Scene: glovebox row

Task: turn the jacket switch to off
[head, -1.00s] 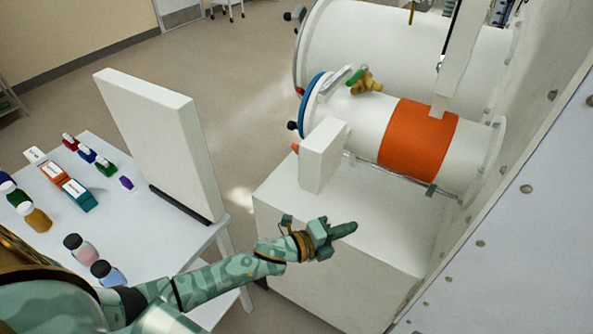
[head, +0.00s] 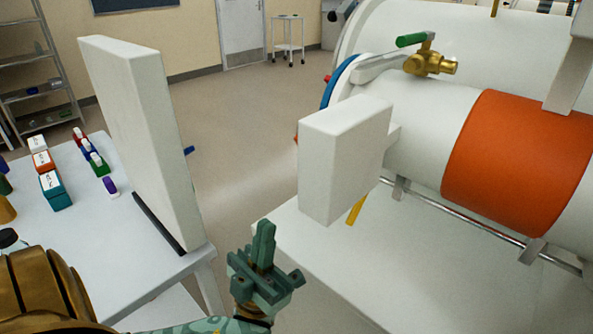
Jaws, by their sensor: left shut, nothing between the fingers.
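An orange jacket band (head: 520,160) wraps the white horizontal cylinder at the right. A white box (head: 345,160) stands in front of the cylinder's left end. My right gripper is not in view.
A brass valve with a green handle (head: 411,40) sits on the cylinder. A white bench (head: 420,260) lies below. At the left, an upright white panel (head: 140,140) stands on a table (head: 130,235) with small bottles and boxes.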

